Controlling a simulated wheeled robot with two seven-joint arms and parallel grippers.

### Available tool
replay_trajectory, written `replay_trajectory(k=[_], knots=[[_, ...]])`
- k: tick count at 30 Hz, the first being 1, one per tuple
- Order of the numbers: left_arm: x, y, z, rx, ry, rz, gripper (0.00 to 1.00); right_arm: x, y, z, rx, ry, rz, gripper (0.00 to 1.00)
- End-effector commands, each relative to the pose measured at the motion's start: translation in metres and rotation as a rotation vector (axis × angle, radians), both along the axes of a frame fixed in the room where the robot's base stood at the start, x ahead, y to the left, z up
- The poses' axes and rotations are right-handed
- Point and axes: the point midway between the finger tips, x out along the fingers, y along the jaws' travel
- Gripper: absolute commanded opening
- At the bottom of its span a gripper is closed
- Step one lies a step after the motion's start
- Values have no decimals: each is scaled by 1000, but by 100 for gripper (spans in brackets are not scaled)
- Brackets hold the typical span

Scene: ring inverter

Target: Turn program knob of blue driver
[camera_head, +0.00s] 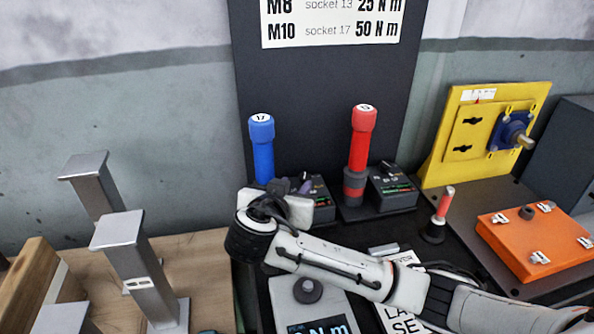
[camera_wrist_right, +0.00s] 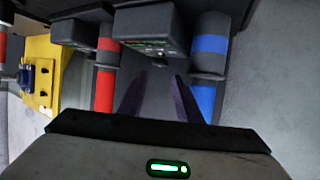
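The blue driver (camera_head: 262,150) stands upright with a white cap marked 17. It is at the right in the wrist view (camera_wrist_right: 207,70). Its dark control box (camera_head: 318,203) is beside it, partly hidden by my right gripper (camera_head: 304,187). In the right wrist view the box (camera_wrist_right: 147,28) is upside down at the top, with a small dark knob (camera_wrist_right: 160,63) at its lower edge. My right gripper's two dark purple fingers (camera_wrist_right: 158,88) are apart with nothing between them, just short of the knob; contact is not visible. My left gripper is not in view.
The red driver (camera_head: 362,140) and its control box (camera_head: 391,188) stand close on the right. A small red-handled tool (camera_head: 443,210), an orange box (camera_head: 536,240) and a yellow fixture (camera_head: 447,160) are further right. Metal posts (camera_head: 130,262) stand at the left.

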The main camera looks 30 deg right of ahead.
Motion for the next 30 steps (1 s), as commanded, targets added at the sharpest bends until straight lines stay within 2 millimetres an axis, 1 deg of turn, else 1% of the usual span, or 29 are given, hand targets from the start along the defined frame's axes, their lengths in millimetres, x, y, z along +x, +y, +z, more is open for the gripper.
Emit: replay_trajectory(k=[1,4,9,12,18,25,30], knots=[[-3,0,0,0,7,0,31,7,-8,-1,-5,-1,-4,32],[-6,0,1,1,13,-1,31,20,-21,-9,-4,0,-5,32],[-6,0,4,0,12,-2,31,40,-38,-21,-2,0,-4,32],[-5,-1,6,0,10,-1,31,49,-45,-26,-2,1,-2,32],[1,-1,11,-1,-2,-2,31,56,-52,-31,-1,0,-1,32],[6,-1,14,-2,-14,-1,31,56,-51,-31,1,-1,0,32],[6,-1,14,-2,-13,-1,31,56,-51,-31,1,-1,0,4]])
